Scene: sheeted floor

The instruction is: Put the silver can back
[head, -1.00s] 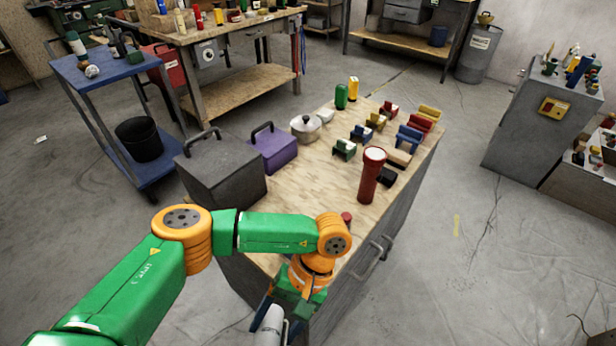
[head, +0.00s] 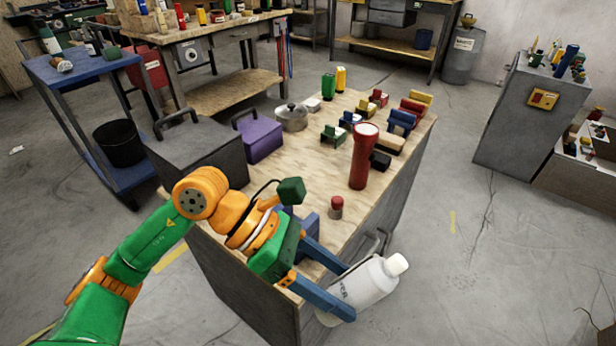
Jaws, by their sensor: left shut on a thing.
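The silver can (head: 372,286) is a pale, bottle-shaped can with a white cap and dark lettering on its side. It is tilted, cap end up to the right. My left gripper (head: 348,291) is shut on it, with its blue fingers on either side of the body. The can is held at the near right corner of the wood-topped cabinet (head: 243,205), in front of its side handle. Part of its lower end is hidden behind a finger. My right gripper is not in view.
On the cabinet top are a small red-capped item (head: 336,207), a red flashlight (head: 363,158), a pot (head: 291,117), a purple box (head: 262,137), a grey box (head: 196,150) and several small coloured vises. A blue cart (head: 75,72) stands left.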

